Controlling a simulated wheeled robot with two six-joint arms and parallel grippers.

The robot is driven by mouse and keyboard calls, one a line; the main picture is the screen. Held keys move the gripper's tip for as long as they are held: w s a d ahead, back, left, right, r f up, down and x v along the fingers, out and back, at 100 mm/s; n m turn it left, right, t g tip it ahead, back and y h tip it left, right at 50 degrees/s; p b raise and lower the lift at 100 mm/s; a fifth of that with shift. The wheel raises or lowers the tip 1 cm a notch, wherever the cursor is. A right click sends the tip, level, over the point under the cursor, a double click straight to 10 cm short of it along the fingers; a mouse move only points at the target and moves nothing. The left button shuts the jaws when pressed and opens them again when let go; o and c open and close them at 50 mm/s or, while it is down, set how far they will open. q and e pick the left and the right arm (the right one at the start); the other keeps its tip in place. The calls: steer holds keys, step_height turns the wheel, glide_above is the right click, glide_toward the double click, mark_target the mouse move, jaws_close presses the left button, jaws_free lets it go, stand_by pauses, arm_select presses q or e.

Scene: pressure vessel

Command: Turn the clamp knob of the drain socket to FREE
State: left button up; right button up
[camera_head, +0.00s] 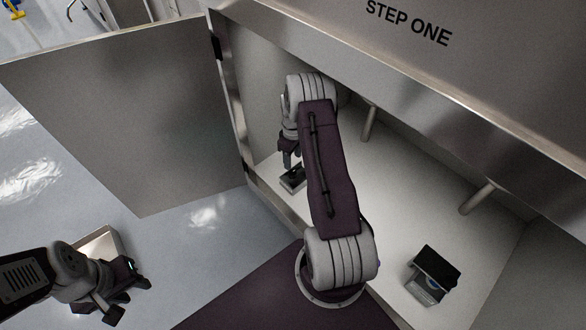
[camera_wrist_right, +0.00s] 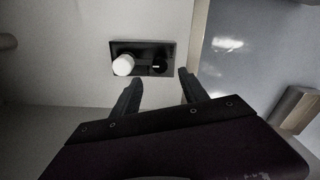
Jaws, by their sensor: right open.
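A small dark socket block (camera_head: 293,178) sits on the pale cabinet floor inside the doorway. In the right wrist view it is a black plate (camera_wrist_right: 143,48) with a round white piece (camera_wrist_right: 123,65) at its left and a dark round knob-like part (camera_wrist_right: 159,68) with a small light mark at its right. I cannot read any label. My right gripper (camera_head: 290,154) is open above this block; its two fingers (camera_wrist_right: 158,85) show below the plate in the wrist view, with nothing between them. My left gripper (camera_head: 128,298) is open and empty, outside the cabinet at lower left.
My right arm reaches through the cabinet opening, under the front panel (camera_head: 450,65) marked STEP ONE. The open door (camera_head: 125,120) stands at left. Metal posts (camera_head: 370,122) rise inside. A block with a black tilted top (camera_head: 436,264) stands at right. An open box (camera_head: 103,243) is behind my left gripper.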

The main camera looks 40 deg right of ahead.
mark_target(293, 172)
step_height(293, 172, down, 8)
steer(key=b, duration=0.4)
steer(key=shift+f, duration=0.1)
jaws_close()
